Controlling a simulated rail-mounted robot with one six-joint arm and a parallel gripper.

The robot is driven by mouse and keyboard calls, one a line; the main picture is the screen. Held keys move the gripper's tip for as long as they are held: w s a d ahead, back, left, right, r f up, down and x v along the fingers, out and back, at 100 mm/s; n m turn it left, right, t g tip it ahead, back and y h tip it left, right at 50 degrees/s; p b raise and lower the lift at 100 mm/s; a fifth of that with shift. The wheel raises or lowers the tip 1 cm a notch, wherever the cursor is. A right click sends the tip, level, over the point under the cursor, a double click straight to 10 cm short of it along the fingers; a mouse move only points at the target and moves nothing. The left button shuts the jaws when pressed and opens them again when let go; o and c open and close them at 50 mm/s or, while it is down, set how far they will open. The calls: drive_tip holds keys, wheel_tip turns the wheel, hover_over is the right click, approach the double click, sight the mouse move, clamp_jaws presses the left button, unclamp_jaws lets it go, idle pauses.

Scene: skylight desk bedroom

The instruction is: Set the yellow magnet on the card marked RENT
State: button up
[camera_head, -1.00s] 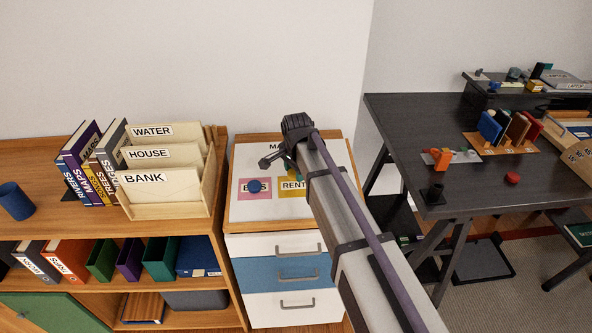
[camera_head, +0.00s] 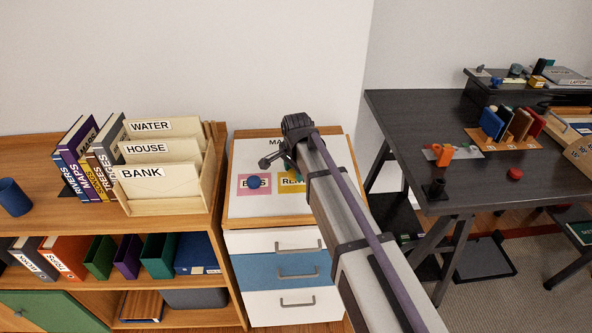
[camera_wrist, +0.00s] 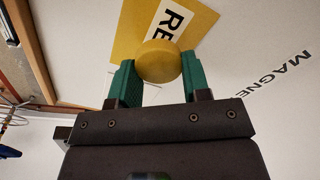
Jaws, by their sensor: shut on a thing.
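The yellow magnet (camera_wrist: 158,61) is a round disc, held between the two green fingers of my gripper (camera_wrist: 155,80) in the wrist view. The yellow card marked RENT (camera_wrist: 134,32) lies just beyond the magnet, and the magnet overlaps its lower edge and part of its lettering. I cannot tell whether the magnet touches the card. In the head view the RENT card (camera_head: 290,183) is partly covered by my arm. There my gripper's fingers are mostly hidden, and the magnet does not show.
The white magnet board (camera_head: 240,207) lies on a drawer unit (camera_head: 270,245). A pink card (camera_head: 241,186) with a blue magnet (camera_head: 254,182) is left of the RENT card. A letter sorter (camera_head: 207,190) stands to the left, and a dark desk (camera_head: 425,120) to the right.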

drive_tip(key=shift+f+b, duration=1.05)
drive_tip(key=shift+f, duration=0.05)
drive_tip(key=o, duration=1)
drive_tip(key=r+p, duration=0.3)
drive_tip(key=s+r+p, duration=0.1)
drive_tip(key=r+p, duration=0.7)
drive_tip(key=shift+s+d, duration=0.1)
drive_tip(key=shift+s, duration=0.2)
drive_tip(key=shift+f, duration=0.15)
